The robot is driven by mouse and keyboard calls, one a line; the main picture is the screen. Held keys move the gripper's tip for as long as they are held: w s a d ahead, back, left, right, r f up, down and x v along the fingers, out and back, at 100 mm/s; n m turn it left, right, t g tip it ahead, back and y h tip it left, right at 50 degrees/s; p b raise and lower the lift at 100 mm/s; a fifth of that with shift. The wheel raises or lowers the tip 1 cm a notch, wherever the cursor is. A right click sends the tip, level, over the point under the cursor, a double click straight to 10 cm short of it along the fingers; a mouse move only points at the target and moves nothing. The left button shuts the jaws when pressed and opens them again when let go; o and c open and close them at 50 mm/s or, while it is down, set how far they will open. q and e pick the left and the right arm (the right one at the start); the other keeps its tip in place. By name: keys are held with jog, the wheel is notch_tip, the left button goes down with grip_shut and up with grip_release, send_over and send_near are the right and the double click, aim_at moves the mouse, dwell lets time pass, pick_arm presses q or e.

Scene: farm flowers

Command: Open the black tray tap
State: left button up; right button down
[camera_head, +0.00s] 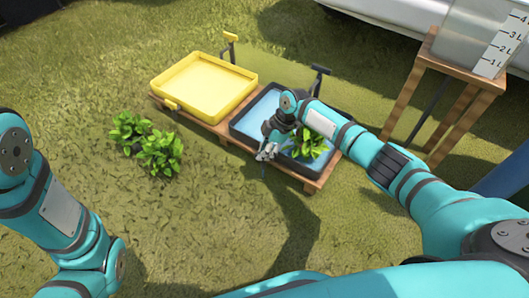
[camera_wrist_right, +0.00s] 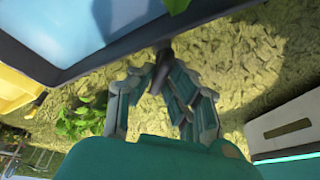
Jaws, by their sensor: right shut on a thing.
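The black tray (camera_head: 325,163) sits on a low wooden stand and holds pale blue water, with a leafy plant (camera_head: 310,145) at its right side. My right gripper (camera_head: 264,155) is at the tray's front edge, toward its left. In the right wrist view the fingers (camera_wrist_right: 164,72) close around a small dark piece at the tray's rim, which looks like the black tray tap (camera_wrist_right: 163,56). The tap is hidden by the gripper in the head view. My left arm is at the left, its gripper out of view.
A yellow tray (camera_head: 205,88) stands to the left on the same wooden stand (camera_head: 222,130). Two leafy plants (camera_head: 160,153) are on the grass at left. A wooden stand with a graduated clear tank (camera_head: 470,38) is at right. Grass in front is open.

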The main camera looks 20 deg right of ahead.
jog(key=n+g+b, duration=0.1)
jog(key=n+b, duration=0.1)
jog(key=n+g+b, duration=0.1)
jog(key=n, duration=0.2)
jog(key=shift+w+a+f+n+b, duration=0.1)
jog(key=shift+f+n+b, duration=0.1)
jog(key=shift+n+b, duration=0.15)
jog(key=shift+r+n+g+h+b, duration=0.1)
jog(key=shift+n+g+h+b, duration=0.5)
jog(key=shift+n+b, duration=0.75)
jog(key=shift+n, duration=0.4)
jog(key=c, duration=1.6)
grip_release()
jog(key=v, duration=1.2)
jog(key=shift+w, duration=0.1)
